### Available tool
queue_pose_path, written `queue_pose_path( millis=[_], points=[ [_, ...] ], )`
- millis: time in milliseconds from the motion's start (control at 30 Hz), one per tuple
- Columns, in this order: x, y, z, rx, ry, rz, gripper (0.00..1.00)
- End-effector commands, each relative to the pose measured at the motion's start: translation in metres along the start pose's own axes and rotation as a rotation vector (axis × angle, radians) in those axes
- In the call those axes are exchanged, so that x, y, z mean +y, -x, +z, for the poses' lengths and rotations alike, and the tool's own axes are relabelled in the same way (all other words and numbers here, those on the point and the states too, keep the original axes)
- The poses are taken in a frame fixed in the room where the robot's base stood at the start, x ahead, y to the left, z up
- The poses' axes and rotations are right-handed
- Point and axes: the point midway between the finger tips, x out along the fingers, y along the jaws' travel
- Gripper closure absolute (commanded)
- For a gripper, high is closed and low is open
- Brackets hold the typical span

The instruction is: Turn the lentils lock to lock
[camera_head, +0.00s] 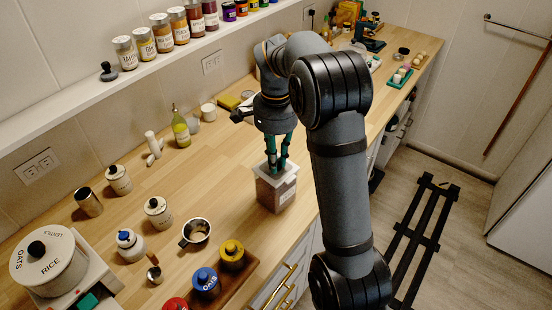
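A clear square container (275,191) with a whitish lid and brown contents stands near the counter's front edge; I cannot read a label on it, so I cannot confirm that it holds lentils. My gripper (278,168) points down at its lid. Its two teal fingers are a little apart, with their tips at or just above the lid. Any lock or knob between them is too small and covered to make out. I cannot tell whether the fingers grip anything.

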Motion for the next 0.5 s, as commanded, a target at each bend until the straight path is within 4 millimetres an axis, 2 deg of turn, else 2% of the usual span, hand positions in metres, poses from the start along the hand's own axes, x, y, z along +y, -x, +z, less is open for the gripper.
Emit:
queue_pose_path(
  millis=[267, 500],
  points=[
    [-0.0001, 0.0, 0.0, 0.0, 0.001, 0.0, 0.65],
    [0.0, 0.0, -0.0002, 0.0, 0.001, 0.0, 0.65]
  ],
)
